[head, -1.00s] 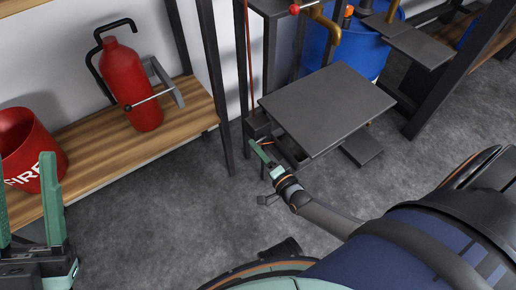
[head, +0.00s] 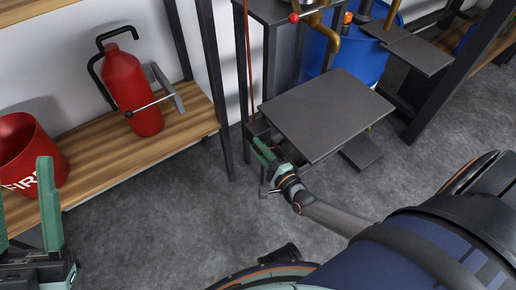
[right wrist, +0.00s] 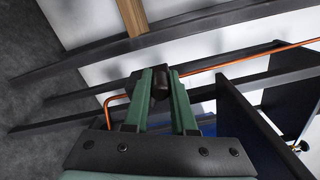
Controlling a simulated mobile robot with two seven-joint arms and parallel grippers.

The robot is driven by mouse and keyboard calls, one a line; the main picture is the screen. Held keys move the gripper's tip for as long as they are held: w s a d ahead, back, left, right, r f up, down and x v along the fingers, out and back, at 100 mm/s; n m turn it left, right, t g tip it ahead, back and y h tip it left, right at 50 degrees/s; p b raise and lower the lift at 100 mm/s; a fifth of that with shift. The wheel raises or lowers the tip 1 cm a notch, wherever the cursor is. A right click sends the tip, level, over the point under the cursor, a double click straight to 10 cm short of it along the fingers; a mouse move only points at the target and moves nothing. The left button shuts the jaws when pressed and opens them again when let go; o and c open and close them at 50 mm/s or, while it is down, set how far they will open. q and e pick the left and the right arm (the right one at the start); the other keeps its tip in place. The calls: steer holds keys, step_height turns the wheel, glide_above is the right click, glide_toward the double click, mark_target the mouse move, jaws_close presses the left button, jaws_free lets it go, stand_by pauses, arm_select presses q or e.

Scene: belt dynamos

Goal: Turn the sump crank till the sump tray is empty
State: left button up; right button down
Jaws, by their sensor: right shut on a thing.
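My right gripper (head: 262,148) is low at the left side of a dark metal stand, beside its flat grey plate (head: 325,108). In the right wrist view its green fingers (right wrist: 161,85) are closed around a dark knob (right wrist: 160,79), which looks like the grip of the sump crank. An orange bent rod (right wrist: 112,101) shows beside the fingers; whether it joins the knob is hidden. I cannot make out the sump tray or its contents; the plate covers the space beneath. My left gripper (head: 24,190) is at the lower left, its fingers apart and empty.
A red fire extinguisher (head: 137,92) and a red bucket (head: 25,150) stand on a wooden shelf (head: 95,150) at left. A blue barrel (head: 365,50) stands behind the stand. A dark upright post (head: 212,85) is close left of my right gripper.

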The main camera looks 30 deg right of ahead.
stand_by(0.4)
steer(key=c, duration=0.7)
jaws_free()
steer(key=shift+c, duration=0.2)
steer(key=shift+s, duration=0.1)
